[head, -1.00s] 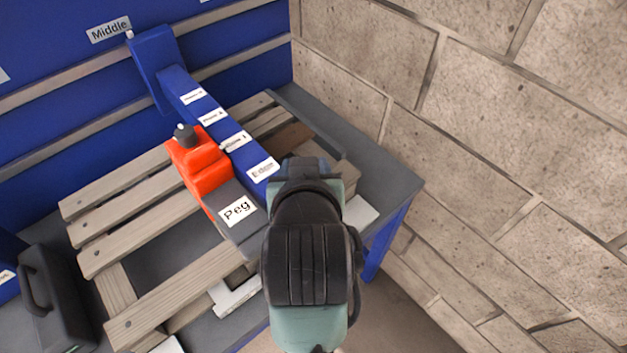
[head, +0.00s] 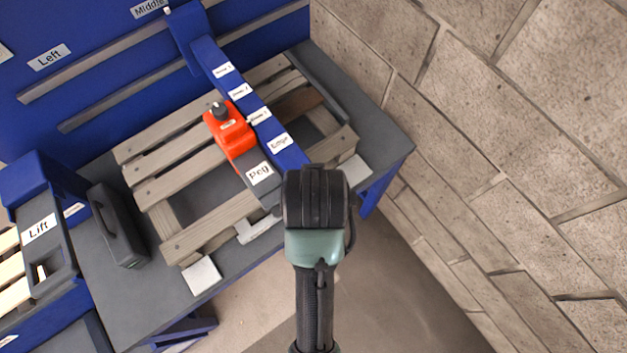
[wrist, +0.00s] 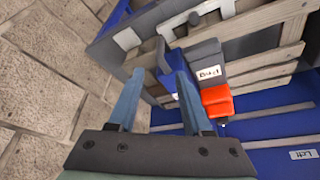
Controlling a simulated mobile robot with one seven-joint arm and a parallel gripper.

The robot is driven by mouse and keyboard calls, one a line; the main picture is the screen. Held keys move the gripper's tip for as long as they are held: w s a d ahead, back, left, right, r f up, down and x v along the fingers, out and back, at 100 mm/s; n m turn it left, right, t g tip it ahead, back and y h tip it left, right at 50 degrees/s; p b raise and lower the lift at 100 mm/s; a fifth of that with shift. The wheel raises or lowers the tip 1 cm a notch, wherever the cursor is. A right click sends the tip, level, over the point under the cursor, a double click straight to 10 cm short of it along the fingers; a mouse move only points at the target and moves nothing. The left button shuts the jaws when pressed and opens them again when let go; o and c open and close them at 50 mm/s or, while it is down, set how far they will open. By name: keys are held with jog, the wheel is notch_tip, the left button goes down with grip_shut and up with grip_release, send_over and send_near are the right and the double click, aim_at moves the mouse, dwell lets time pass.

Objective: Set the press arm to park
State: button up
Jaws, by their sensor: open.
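The blue press arm (head: 250,105) runs from the blue back panel out over the wooden pallet, with several small white labels along its top. In the head view my wrist hides the fingertips and that end. No label reading "park" is legible.
The slatted pallet (head: 165,190) lies on a grey bench (head: 385,140). A dark case with a handle (head: 118,225) stands left of it, near a unit labelled "Lift" (head: 40,229). The back panel carries rails and "Left" (head: 49,57) and "Middle" (head: 149,7) labels. A stone wall (head: 500,110) borders the right.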

jog(key=p+x, duration=0.1)
jog(key=x, duration=1)
jog(key=shift+w+p, duration=0.1)
jog(key=shift+p, duration=0.3)
grip_shut()
jog(key=shift+d, duration=0.1)
dwell(0.7)
